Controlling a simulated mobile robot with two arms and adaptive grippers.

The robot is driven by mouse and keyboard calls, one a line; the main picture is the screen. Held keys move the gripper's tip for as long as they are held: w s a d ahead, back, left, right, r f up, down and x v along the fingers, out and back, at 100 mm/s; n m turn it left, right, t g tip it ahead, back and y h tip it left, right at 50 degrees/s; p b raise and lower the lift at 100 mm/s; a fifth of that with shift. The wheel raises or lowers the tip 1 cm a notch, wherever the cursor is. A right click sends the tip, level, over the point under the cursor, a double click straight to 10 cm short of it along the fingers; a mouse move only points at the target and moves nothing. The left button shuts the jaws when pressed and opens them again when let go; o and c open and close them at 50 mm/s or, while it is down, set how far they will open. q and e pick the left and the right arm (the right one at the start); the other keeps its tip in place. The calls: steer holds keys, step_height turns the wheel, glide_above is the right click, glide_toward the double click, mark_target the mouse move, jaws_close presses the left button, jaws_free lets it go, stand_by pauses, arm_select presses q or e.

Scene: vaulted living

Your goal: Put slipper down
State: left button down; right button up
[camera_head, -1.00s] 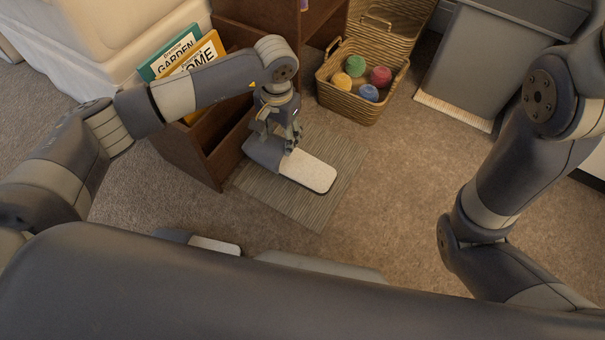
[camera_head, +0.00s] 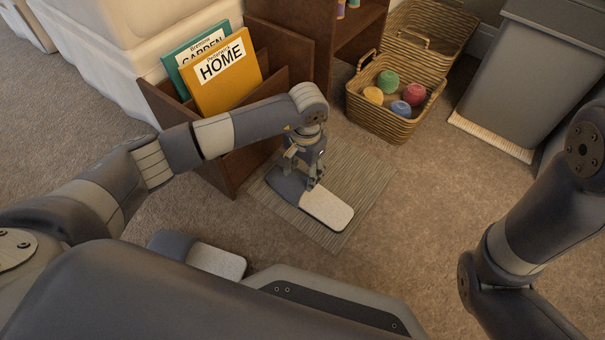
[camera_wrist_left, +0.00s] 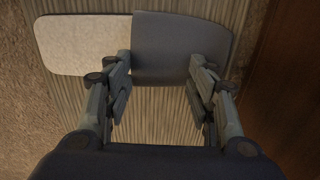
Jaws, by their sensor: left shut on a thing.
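A slipper with a dark grey upper and a pale insole (camera_head: 328,209) is at the striped mat (camera_head: 365,180), its pale end pointing to the lower right. My left gripper (camera_head: 313,184) reaches down over it and is shut on its grey upper. The left wrist view shows the fingers (camera_wrist_left: 161,65) on either side of the edge of the grey upper (camera_wrist_left: 180,45). The slipper lies flat on or very close to the mat; I cannot tell which. A second, similar slipper (camera_head: 215,262) is on the floor near my body. My right gripper is out of view.
A wooden rack (camera_head: 225,172) with books (camera_head: 225,75) stands beside the mat on the left. A wicker basket (camera_head: 388,122) with coloured yarn balls is behind it, and a grey bin (camera_head: 520,75) is at the right. Carpet right of the mat is clear.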

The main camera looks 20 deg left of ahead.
arm_select(q)
steer(key=shift+r, duration=0.15)
steer(key=c, duration=0.7)
jaws_free()
step_height(320, 180, up, 12)
steer(key=p, duration=0.9)
steer(key=shift+d, duration=0.3)
steer(key=shift+s, duration=0.15)
